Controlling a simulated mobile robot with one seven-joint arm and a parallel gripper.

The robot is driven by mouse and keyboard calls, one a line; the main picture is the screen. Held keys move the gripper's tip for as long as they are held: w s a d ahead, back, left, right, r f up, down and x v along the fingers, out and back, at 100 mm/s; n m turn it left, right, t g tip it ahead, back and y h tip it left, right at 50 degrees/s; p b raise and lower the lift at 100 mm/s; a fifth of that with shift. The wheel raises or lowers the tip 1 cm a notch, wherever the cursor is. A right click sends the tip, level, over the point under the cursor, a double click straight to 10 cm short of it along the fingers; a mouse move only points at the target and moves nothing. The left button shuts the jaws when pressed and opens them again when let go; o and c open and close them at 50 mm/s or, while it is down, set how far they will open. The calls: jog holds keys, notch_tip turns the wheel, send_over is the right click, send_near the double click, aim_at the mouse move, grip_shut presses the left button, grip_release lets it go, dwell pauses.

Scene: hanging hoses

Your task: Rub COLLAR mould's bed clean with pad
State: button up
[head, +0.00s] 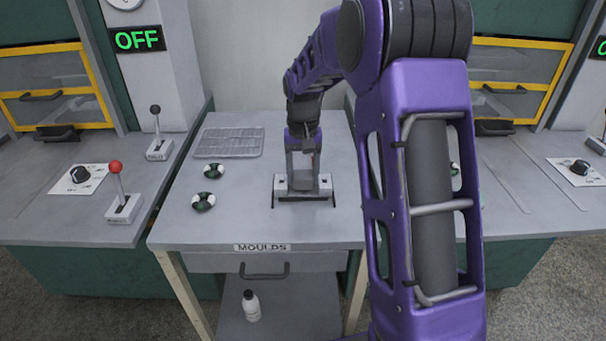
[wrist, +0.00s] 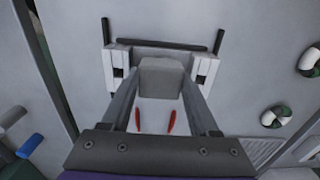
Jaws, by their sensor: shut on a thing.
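My gripper (head: 304,178) points down at the middle of the table marked MOULDS. It is shut on a grey block-like pad (wrist: 161,78), whose face shows between the fingers in the wrist view. Under it is a mould (head: 281,184) with pale end blocks and dark slots; it also shows in the wrist view (wrist: 205,72), with dark bars around it. The pad is over the mould's middle and hides most of the bed. I cannot tell whether pad and bed touch. No COLLAR label is readable.
Green-and-white round pieces (head: 203,202) lie left of the mould, with a grey wire rack (head: 228,142) behind. A red-knobbed lever (head: 115,168) and black-knobbed lever (head: 155,112) stand on the left bench. A white bottle (head: 251,306) stands on the lower shelf. The table front is clear.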

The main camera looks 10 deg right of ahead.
jog(key=shift+f, duration=0.35)
jog(key=shift+s+a+r, duration=0.1)
jog(key=shift+s+a, duration=0.3)
jog(key=shift+s, duration=0.25)
jog(key=shift+w, duration=0.15)
jog(key=shift+w+d+p, duration=0.2)
jog(key=shift+w+p, duration=0.3)
jog(key=shift+w, duration=0.75)
jog(key=shift+s+a+b, duration=0.2)
jog(key=shift+s, duration=0.55)
jog(key=shift+s+a+b, duration=0.15)
jog(key=shift+s+b, duration=0.05)
jog(key=shift+s, duration=0.5)
